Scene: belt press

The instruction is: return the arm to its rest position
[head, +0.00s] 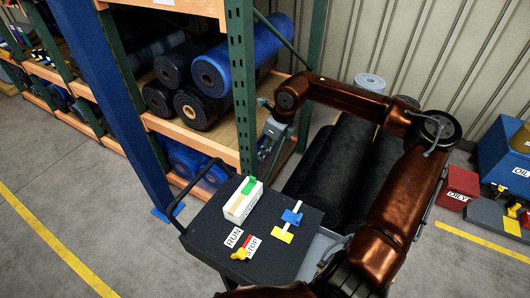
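My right arm, copper-coloured, rises from the lower right in the head view, bends at its elbow and reaches left above the black rollers (338,158). My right gripper (266,149) hangs down from its end, in front of the shelf rack and beyond the black-topped stand (205,232). Its fingers are small and dark there, so I cannot tell whether they are open or shut. I see nothing held in it. My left gripper is not in view.
A green rack post (243,90) stands close to my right gripper. Red (458,187) and blue bins are at right; floor at left is clear.

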